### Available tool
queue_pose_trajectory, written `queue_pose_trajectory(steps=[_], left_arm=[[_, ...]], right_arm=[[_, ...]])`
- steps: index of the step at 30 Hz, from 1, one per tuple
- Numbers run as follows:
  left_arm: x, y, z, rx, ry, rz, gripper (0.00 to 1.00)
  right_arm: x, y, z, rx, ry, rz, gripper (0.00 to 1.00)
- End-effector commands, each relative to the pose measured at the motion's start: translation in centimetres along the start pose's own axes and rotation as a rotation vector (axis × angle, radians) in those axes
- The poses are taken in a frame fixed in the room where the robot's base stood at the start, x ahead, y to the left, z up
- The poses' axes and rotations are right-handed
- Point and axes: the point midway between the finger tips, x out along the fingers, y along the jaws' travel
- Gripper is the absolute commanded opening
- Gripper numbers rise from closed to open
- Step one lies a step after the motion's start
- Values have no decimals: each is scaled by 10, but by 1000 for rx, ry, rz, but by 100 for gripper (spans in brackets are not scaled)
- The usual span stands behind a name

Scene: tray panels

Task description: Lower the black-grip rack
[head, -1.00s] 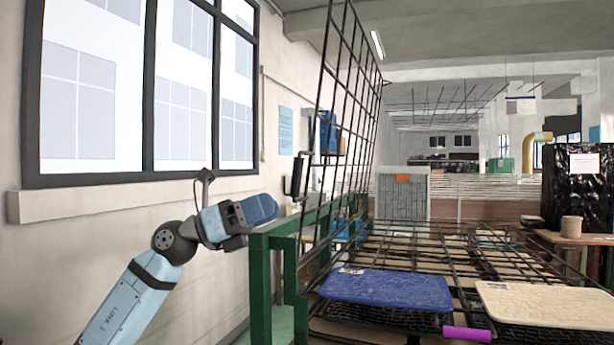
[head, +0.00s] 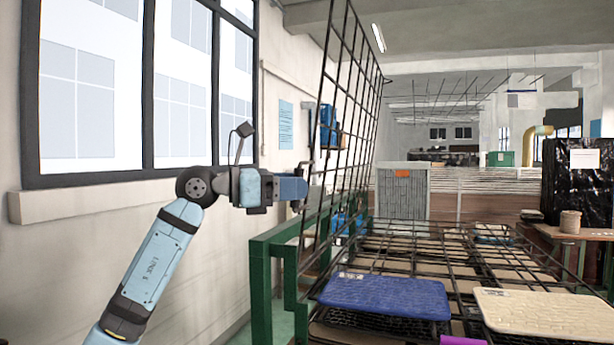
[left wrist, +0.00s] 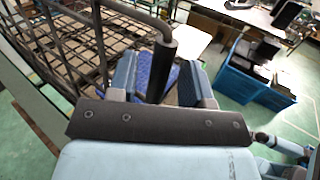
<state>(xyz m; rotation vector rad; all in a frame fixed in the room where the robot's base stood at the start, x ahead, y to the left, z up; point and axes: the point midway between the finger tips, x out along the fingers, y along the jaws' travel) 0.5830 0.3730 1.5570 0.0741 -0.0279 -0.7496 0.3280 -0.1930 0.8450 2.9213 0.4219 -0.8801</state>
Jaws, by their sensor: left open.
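My left gripper (head: 303,190) is at the rack's left edge, level with the grip. In the left wrist view its two blue fingers (left wrist: 160,82) are open, one on each side of the grip. A gap shows beside the grip, and I cannot tell whether either finger touches it. My right gripper is not in view.
Lowered wire racks (head: 440,250) lie flat to the right, with a blue mat (head: 385,296) and a cream mat (head: 545,310) in front. A purple grip (head: 461,341) shows at the bottom edge. A green frame post (head: 260,290) stands below my left arm. The windowed wall is at left.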

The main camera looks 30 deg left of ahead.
Motion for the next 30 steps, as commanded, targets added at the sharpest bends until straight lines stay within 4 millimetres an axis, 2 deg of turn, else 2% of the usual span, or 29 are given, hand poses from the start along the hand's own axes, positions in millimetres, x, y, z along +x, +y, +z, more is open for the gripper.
queue_pose_trajectory(steps=[3,6,17,23,30], left_arm=[[16,0,2,-1,-2,-2,45],[24,0,2,0,-2,0,45],[29,0,0,0,-1,0,45],[28,0,0,0,-1,0,0],[29,1,0,2,2,0,0]], right_arm=[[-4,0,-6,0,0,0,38],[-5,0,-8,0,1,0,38],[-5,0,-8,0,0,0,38],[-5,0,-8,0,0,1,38],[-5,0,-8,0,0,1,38]])
